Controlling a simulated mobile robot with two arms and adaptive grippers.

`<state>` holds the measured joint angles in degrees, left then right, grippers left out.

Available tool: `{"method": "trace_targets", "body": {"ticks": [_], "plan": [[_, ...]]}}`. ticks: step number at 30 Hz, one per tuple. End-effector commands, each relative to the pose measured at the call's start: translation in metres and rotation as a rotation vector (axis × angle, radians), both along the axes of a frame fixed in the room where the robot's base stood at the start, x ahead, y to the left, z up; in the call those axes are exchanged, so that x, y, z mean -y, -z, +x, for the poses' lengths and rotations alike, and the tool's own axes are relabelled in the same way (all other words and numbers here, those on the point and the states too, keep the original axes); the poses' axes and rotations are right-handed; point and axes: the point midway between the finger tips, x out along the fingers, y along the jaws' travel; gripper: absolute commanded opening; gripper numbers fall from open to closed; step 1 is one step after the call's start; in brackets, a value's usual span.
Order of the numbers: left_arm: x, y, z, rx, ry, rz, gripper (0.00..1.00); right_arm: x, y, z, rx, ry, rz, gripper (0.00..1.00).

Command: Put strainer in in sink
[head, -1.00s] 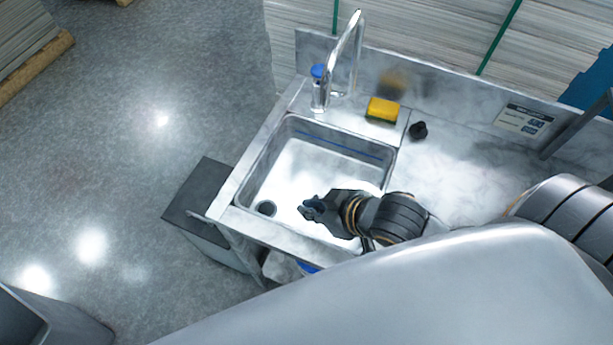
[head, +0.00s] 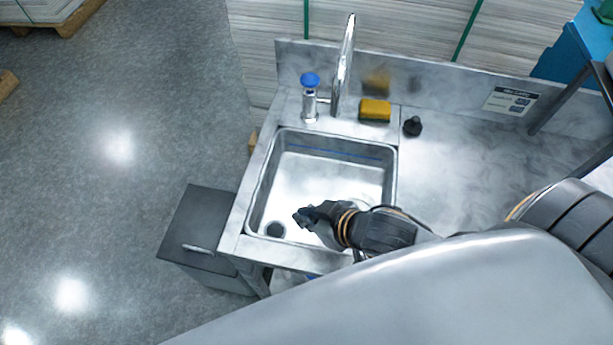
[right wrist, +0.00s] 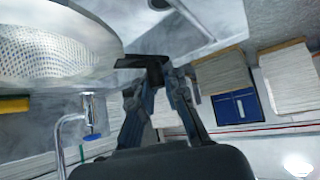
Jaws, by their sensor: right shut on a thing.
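The sink (head: 268,182) is a square steel basin with a dark round drain (head: 275,230) in its near left corner. My right gripper (head: 301,217) is over the near part of the sink, right of the drain. In the right wrist view, the strainer (right wrist: 55,48), a perforated metal bowl, fills the upper left close to the camera. My right fingers, also in the right wrist view (right wrist: 150,75), are shut on a dark flat piece beside its rim, which looks like its handle. I cannot pick out the strainer clearly in the head view. My left gripper is not in view.
A tap (head: 343,75), a blue-topped dispenser (head: 310,95) and a yellow sponge (head: 375,110) stand along the sink's back. A black knob-like object (head: 412,126) is on the counter (head: 470,160). A grey cabinet (head: 205,235) stands left of the sink.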

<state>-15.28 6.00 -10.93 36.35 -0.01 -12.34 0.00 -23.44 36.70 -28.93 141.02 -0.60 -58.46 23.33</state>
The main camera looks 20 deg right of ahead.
Motion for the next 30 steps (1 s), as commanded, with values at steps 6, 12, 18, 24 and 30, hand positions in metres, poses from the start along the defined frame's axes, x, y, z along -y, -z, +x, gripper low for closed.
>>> {"method": "trace_targets", "body": {"ticks": [6, 12, 18, 24, 30], "plan": [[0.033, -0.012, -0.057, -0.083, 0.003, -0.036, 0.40, 0.010, 0.021, 0.057, 0.000, 0.004, -0.005, 0.00], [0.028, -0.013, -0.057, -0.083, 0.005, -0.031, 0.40, 0.013, 0.058, 0.086, -0.003, 0.002, -0.002, 0.00], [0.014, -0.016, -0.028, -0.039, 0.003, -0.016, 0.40, 0.015, 0.076, 0.101, -0.001, 0.001, -0.001, 0.00], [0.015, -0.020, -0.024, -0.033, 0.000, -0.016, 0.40, 0.016, 0.093, 0.107, -0.007, 0.001, -0.002, 0.00], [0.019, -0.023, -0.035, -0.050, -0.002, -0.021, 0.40, 0.016, 0.113, 0.107, -0.003, 0.000, -0.001, 0.00]]}}
